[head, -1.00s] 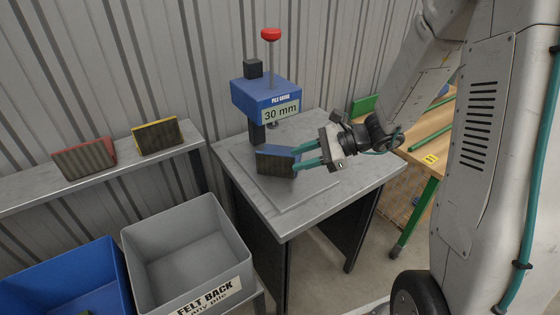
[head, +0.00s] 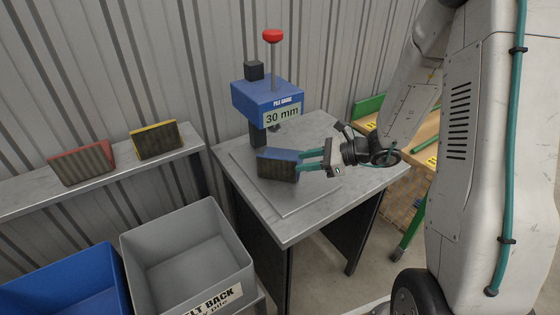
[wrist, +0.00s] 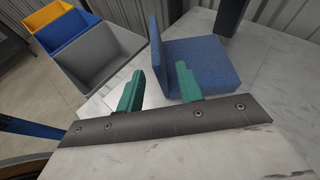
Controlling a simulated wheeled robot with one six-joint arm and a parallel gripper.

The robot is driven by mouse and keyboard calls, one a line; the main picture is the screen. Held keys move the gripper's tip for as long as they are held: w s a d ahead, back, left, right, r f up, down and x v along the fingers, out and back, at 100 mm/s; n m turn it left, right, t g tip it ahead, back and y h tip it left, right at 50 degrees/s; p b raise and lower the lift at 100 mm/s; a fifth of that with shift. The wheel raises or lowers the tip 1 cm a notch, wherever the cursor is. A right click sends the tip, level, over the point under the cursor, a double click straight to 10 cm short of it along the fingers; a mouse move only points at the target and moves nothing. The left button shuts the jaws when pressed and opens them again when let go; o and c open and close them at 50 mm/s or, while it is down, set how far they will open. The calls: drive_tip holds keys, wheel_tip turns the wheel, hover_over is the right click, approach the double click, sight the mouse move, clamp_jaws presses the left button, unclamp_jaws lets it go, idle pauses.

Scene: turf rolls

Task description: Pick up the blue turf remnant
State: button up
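The blue turf remnant (head: 277,168) stands on the grey table plate below the pile gauge, with its dark pile face towards the head camera. In the wrist view the blue remnant (wrist: 205,66) has an upright slab on the left and a flat blue part to its right. My gripper (head: 312,160) is at its right side in the head view. In the wrist view its green fingers (wrist: 160,80) are apart, one on each side of the upright slab's near end. I cannot tell whether either finger touches it.
The pile gauge (head: 267,101), marked 30 mm, stands behind the remnant. A grey bin (head: 190,235) and a blue bin (head: 65,280) are at lower left. Red-edged (head: 82,163) and yellow-edged (head: 156,140) remnants lean on a shelf. A wooden bench (head: 425,135) is at right.

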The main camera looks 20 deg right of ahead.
sight(282, 181)
drive_tip(key=shift+x, duration=3.85)
drive_tip(key=shift+s, duration=0.15)
clamp_jaws()
